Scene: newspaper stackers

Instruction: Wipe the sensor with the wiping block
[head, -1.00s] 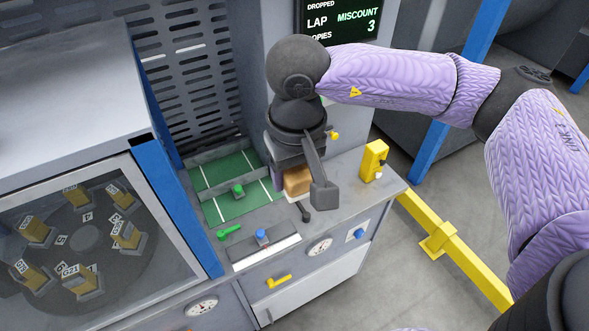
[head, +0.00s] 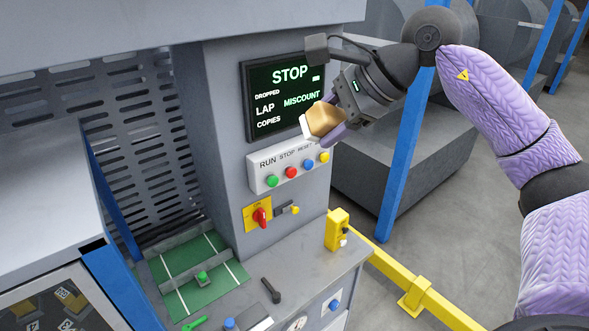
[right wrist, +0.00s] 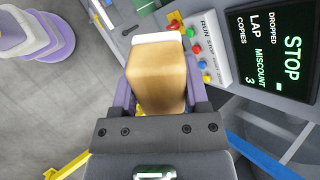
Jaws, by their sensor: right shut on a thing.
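My right gripper (head: 330,127) is shut on the wiping block (head: 321,119), a tan block with a white face. It holds the block in the air in front of the column, by the screen's lower right corner and above the button panel. In the right wrist view the block (right wrist: 156,80) sits between the purple fingers, its white pad at the far end. My left gripper is not in view.
A screen (head: 283,97) reads STOP and MISCOUNT. Below it are a button panel (head: 288,167) and a red rotary switch (head: 259,215). A yellow box (head: 337,230) stands on the bench's right end. A blue post (head: 402,150) and yellow rail (head: 415,291) stand to the right.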

